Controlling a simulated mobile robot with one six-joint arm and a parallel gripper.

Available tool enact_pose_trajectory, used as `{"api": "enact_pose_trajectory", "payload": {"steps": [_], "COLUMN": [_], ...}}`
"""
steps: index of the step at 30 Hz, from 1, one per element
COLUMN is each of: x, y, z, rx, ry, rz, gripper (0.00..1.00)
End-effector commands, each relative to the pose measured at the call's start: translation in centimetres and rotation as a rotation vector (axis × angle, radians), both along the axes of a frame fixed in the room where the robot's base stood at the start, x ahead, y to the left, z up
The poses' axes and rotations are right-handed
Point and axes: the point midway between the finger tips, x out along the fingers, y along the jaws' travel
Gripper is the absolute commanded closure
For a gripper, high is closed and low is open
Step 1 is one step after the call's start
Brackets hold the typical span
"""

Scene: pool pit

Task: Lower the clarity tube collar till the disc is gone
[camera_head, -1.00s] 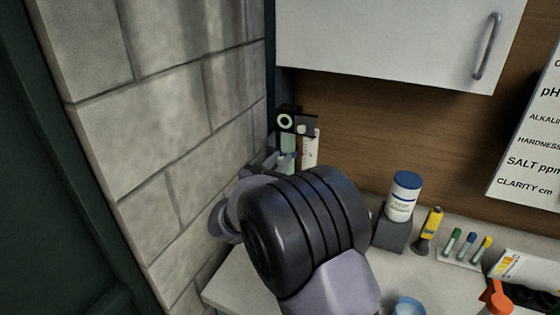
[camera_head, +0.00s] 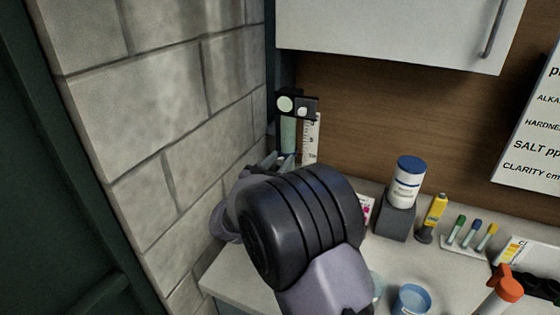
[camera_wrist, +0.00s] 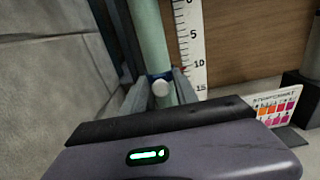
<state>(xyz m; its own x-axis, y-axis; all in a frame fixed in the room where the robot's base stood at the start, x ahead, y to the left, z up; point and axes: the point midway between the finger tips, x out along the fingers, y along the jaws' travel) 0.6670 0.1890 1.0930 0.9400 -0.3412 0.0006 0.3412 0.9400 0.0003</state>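The clarity tube (camera_head: 288,136) is pale green and upright in the corner, with a black head on top. The head's round window (camera_head: 285,104) is plain pale green. A white scale strip (camera_head: 311,138) stands beside the tube; it also shows in the wrist view (camera_wrist: 190,45). In the head view my wrist hides the tube's lower part.
A stone wall (camera_head: 160,120) is close on the left. A cabinet (camera_head: 390,30) hangs above. On the counter (camera_head: 240,280) are a white blue-lidded bottle (camera_head: 406,180) on a grey block, a yellow bottle (camera_head: 436,210), several vials (camera_head: 472,234), a blue cup (camera_head: 411,299) and an orange-topped item (camera_head: 508,284).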

Motion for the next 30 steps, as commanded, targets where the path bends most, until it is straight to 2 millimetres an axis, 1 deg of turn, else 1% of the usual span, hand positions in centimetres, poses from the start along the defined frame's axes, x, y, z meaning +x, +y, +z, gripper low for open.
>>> {"api": "enact_pose_trajectory", "payload": {"steps": [9, 11, 13, 14, 17, 24, 27, 30], "x": [-0.1, -0.4, -1.3, -1.9, -4.5, -11.7, -14.0, -15.5], "y": [0.0, 0.2, 0.6, 0.8, 1.8, 4.4, 5.2, 5.7], "z": [0.0, 0.0, 0.1, 0.1, 0.3, 0.3, 0.3, 0.2], "rx": [0.000, -0.001, -0.001, -0.001, -0.001, -0.001, -0.002, -0.001], "ry": [0.000, 0.001, 0.003, 0.003, 0.003, 0.001, 0.002, 0.001], "rz": [0.000, 0.001, 0.003, 0.003, 0.004, 0.004, 0.004, 0.003], "gripper": [0.58, 0.58, 0.58, 0.58, 0.58, 0.58, 0.58, 0.58]}}
